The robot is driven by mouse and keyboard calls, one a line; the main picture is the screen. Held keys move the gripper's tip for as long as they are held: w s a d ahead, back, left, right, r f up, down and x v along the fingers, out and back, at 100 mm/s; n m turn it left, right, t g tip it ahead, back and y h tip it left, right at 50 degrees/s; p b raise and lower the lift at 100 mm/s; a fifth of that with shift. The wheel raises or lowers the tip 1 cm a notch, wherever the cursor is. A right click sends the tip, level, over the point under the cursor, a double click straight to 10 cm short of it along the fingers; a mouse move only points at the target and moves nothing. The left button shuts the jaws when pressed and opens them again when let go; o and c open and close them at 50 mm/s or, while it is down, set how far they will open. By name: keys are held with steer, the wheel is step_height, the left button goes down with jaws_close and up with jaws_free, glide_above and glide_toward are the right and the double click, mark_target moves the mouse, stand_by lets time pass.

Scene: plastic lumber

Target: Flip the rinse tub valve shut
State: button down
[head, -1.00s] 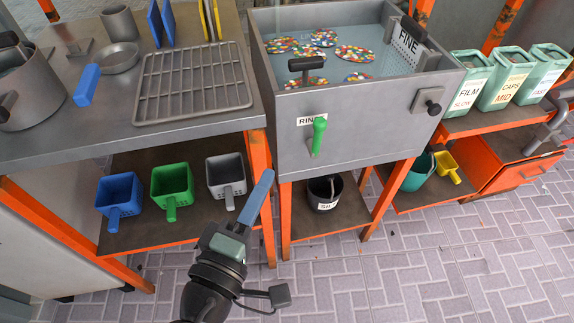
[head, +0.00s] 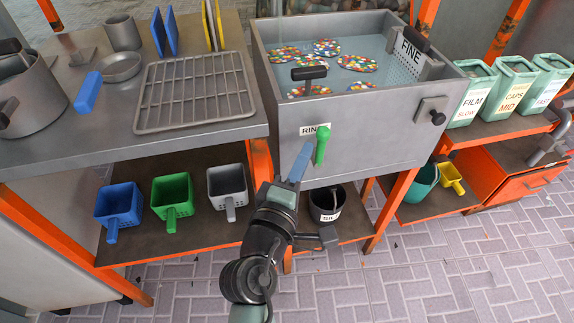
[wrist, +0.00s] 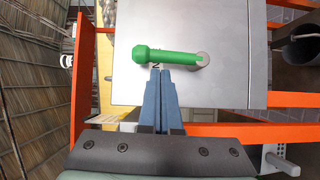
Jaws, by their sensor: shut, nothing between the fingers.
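The rinse tub (head: 362,140) is a grey metal basin with water and several colourful speckled discs in it. On its front, by a partly hidden label starting "RIN" (head: 309,130), is the green valve handle (head: 321,147). The handle stands upright, its knob at the top. In the wrist view the green handle (wrist: 165,56) lies across the picture just beyond my fingertips. My gripper (head: 305,152) has its blue fingers shut with nothing between them, just left of the handle. It also shows in the wrist view (wrist: 163,72). I cannot tell whether the fingertips touch the handle.
A dark bucket (head: 327,203) stands on the shelf under the tub. Blue, green and grey scoops (head: 172,195) sit on the shelf at left. A wire rack (head: 195,90) lies on the left counter. Labelled bins (head: 509,87) stand at right.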

steer(key=shift+w+d, duration=0.15)
steer(key=shift+d, duration=0.1)
steer(key=shift+r, duration=0.15)
steer(key=shift+d+m+p, duration=0.15)
steer(key=shift+m+p, duration=0.15)
steer(key=shift+p, duration=0.55)
